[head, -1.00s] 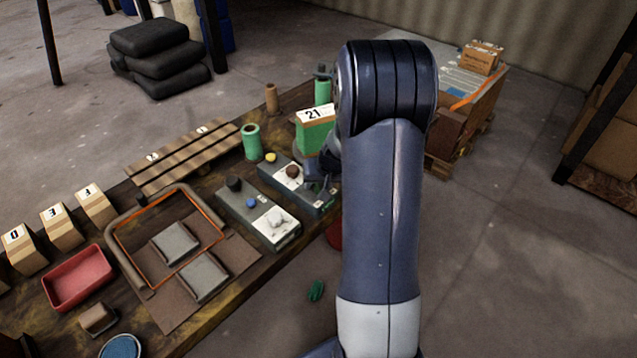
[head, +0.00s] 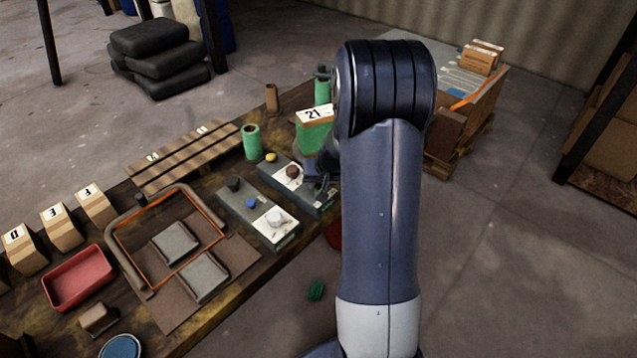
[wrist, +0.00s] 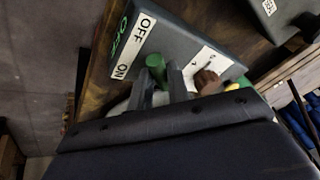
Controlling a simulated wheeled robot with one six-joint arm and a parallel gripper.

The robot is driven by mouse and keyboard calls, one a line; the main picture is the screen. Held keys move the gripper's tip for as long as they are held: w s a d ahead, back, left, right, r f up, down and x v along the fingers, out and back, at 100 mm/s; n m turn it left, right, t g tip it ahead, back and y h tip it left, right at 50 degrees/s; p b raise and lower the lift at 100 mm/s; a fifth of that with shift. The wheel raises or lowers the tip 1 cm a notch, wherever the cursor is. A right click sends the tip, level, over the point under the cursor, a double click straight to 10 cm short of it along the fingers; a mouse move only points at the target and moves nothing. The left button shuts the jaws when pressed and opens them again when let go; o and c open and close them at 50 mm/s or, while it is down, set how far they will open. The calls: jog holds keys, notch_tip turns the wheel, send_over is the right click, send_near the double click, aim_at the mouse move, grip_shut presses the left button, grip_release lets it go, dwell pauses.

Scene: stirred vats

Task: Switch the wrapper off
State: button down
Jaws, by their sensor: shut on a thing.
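A grey control box (head: 281,181) sits on the bench in the head view, with a yellow button (head: 270,157) and a brown knob (head: 293,171). In the wrist view the box (wrist: 177,45) carries a white OFF/ON label (wrist: 132,45), and the brown knob (wrist: 206,82) stands on a white plate. My gripper (wrist: 164,77) has its fingers around a green handle (wrist: 155,62) beside the label and is shut on it. The handle's base is hidden by the fingers. In the head view my arm hides most of the gripper and the box's right end.
A second control box (head: 252,215) with black, blue and white controls stands nearer. A wire frame with grey pads, a red tray (head: 78,278) and cartons lie left.

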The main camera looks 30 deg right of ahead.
jog(key=shift+m, duration=0.6)
jog(key=c, duration=1.3)
grip_release()
jog(key=shift+c, duration=0.2)
jog(key=v, duration=1)
jog(key=shift+s+a+r+p, duration=0.2)
jog(key=shift+a+r+p, duration=0.05)
jog(key=shift+r+p, duration=0.15)
jog(key=shift+f, duration=0.2)
